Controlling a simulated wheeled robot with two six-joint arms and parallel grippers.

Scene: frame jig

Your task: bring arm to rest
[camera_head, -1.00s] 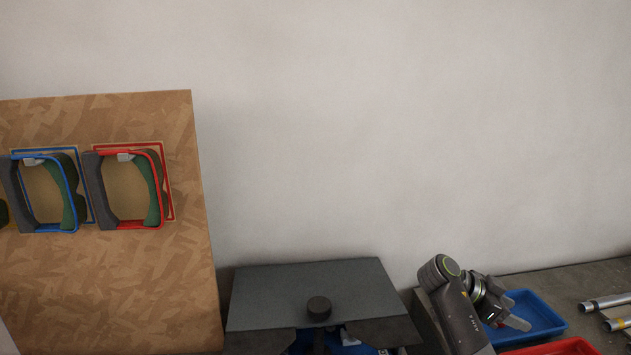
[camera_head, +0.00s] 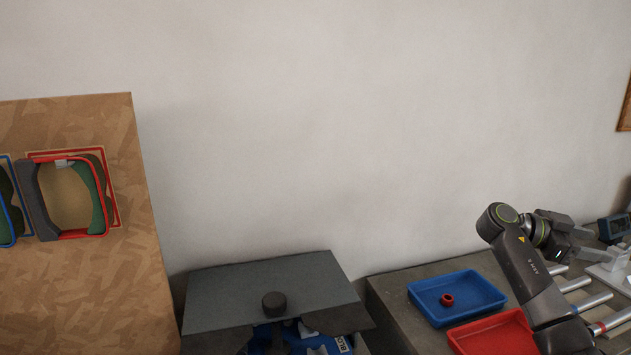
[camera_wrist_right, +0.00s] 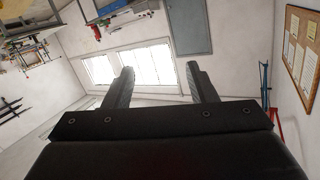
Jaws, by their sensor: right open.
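My right arm comes in at the lower right of the head view, bent over the bench. Its gripper (camera_head: 572,227) is raised above the bench and points right. In the right wrist view the right gripper (camera_wrist_right: 158,85) has its two fingers apart with nothing between them. My left gripper does not show.
A blue tray (camera_head: 425,302) with a small red ring (camera_head: 447,299) and a red tray (camera_head: 470,335) are on the bench (camera_head: 385,290). Metal tubes (camera_head: 590,303) lie right of my arm. A dark-lidded box (camera_head: 235,290) and a wooden board (camera_head: 90,270) stand left.

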